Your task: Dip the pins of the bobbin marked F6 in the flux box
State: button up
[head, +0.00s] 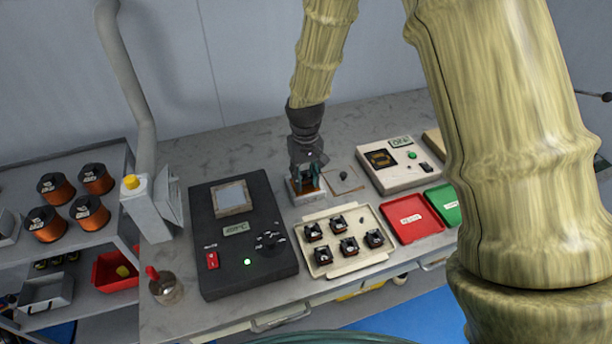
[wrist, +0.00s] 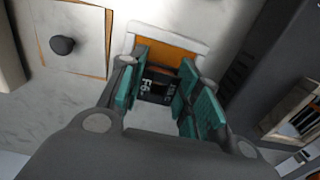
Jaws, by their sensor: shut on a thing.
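My gripper (head: 305,182) points down at the flux box (head: 308,197), a small white-walled box with an orange inside. In the wrist view, my gripper's teal finger pads (wrist: 160,88) are shut on a black bobbin marked F6 (wrist: 153,87). The bobbin is in front of the flux box (wrist: 140,27), hiding part of its orange inside. Its pins are hidden, and I cannot tell whether they touch the flux. A square lid with a dark knob (wrist: 62,45) lies beside the box; it also shows in the head view (head: 342,180).
A cream tray (head: 318,272) with several bobbins stands in front of the flux box. A black heated unit (head: 207,190) is to the left. A pale tester (head: 385,182), a red tray (head: 412,228) and a green tray (head: 440,195) are to the right.

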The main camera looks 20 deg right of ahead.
jog(key=shift+f, duration=0.65)
jog(key=shift+r, duration=0.1)
dwell(1.2)
jog(key=shift+r+p, duration=2.1)
jog(key=shift+r, duration=0.6)
